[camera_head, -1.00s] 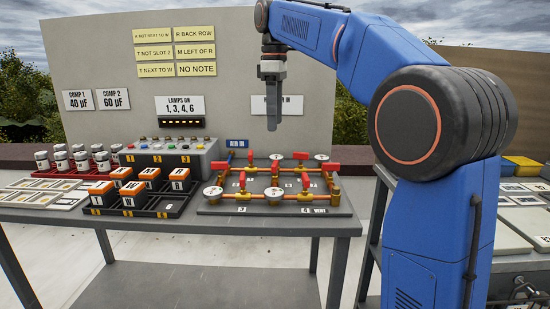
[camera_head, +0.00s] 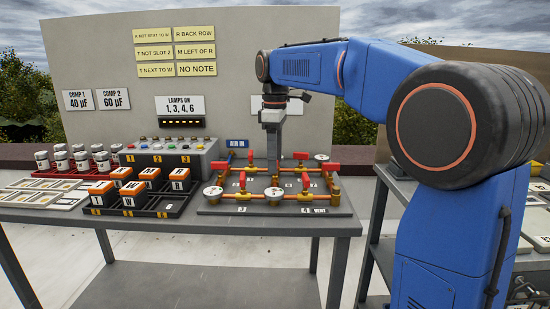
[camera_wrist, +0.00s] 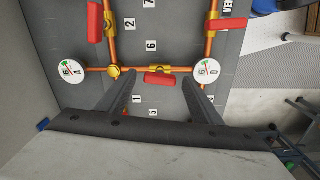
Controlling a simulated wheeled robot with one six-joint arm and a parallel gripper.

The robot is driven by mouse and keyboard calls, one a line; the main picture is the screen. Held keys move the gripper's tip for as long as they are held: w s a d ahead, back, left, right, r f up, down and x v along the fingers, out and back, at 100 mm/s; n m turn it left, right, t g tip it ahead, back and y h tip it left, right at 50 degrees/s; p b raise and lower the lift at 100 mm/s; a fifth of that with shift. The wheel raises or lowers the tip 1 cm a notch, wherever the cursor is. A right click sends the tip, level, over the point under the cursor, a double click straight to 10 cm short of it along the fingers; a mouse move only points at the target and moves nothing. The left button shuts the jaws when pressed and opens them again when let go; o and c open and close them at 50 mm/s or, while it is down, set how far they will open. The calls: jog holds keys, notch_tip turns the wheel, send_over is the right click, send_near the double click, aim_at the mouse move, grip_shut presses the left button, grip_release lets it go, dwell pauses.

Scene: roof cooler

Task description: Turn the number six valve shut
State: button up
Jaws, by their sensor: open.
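The valve board (camera_head: 215,208) lies on the table, with orange pipes, red handles and round gauges. In the wrist view, the number 6 label (camera_wrist: 151,45) sits beside a valve with a red handle (camera_wrist: 160,78) and yellow body. That handle lies along the pipe between gauges A (camera_wrist: 69,71) and D (camera_wrist: 207,71). My gripper (camera_wrist: 160,84) is open and empty, pointing down, with one finger to each side of this handle in the picture. In the head view my gripper (camera_head: 272,174) is low over the board; I cannot tell whether it touches the handle.
Other red handles (camera_wrist: 95,20) (camera_wrist: 215,25) stand close by on the pipes. A rack of labelled blocks (camera_head: 150,212) and a switch box (camera_head: 165,158) are to the left. A panel with notes (camera_head: 100,45) rises behind the table.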

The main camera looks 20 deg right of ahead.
jog(key=shift+c, duration=0.6)
jog(key=c, duration=0.9)
jog(key=shift+c, duration=0.2)
jog(key=m, duration=0.3)
jog(key=shift+m, duration=0.4)
jog(key=m, duration=0.4)
jog(key=shift+m, duration=0.3)
jog(key=m, duration=0.3)
jog(key=shift+m, duration=2)
